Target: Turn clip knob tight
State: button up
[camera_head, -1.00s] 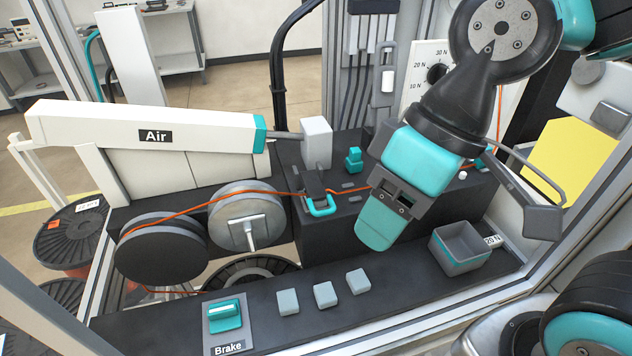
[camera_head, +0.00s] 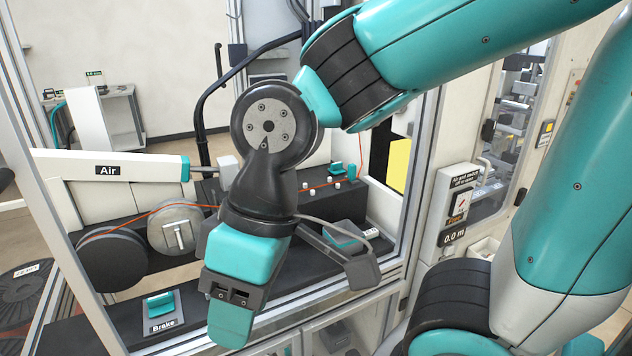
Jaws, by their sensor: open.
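My gripper (camera_head: 232,318) hangs in front of the machine, pointing down, open and empty. Only one teal finger shows clearly. It is over the front ledge, apart from the fixtures behind it. A teal knob-like part (camera_head: 336,168) stands on the black block (camera_head: 352,200) at the right, near several small white pegs; I cannot tell if it is the clip knob. My wrist hides the middle of the block, where a teal clip would be. The orange wire (camera_head: 165,208) runs from the left spool over the grey wheel and behind my arm.
The Air arm (camera_head: 80,170) spans the left. A Brake switch (camera_head: 160,305) is on the front ledge. The machine frame post (camera_head: 412,195) and control box (camera_head: 460,195) stand at right.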

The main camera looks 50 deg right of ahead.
aim_at(336, 168)
jog(key=u, duration=0.25)
jog(key=k, duration=0.45)
jog(key=z, duration=0.75)
jog(key=i, duration=0.7)
jog(key=u, duration=1.35)
jog(key=k, duration=0.5)
jog(key=z, duration=0.95)
jog(key=i, duration=0.5)
